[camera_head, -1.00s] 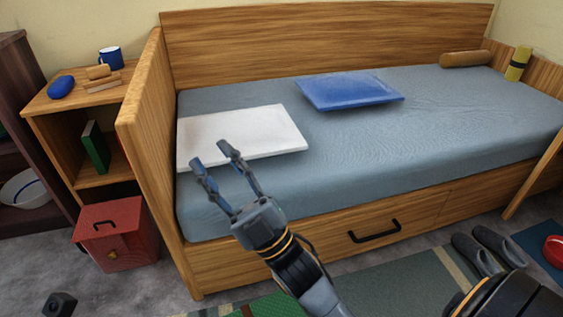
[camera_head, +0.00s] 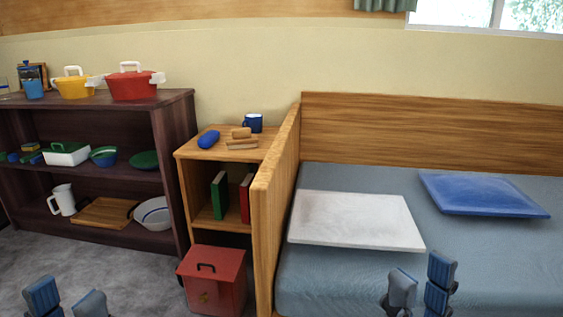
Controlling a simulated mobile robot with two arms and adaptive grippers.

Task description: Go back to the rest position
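My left gripper (camera_head: 67,299) shows at the bottom left edge, with only its blue-grey fingertips in view. They are apart with nothing between them. My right gripper (camera_head: 420,288) shows at the bottom right, in front of the bed. Its fingertips are also apart and empty. The rest of both grippers and arms is cut off by the lower edge.
The bed (camera_head: 345,285) holds a white pillow (camera_head: 355,220) and a blue pillow (camera_head: 480,194). A small wooden shelf (camera_head: 190,153) and a red box (camera_head: 213,278) stand left of it. A dark shelf (camera_head: 175,115) holds pots and bowls. Grey floor (camera_head: 125,275) is open before it.

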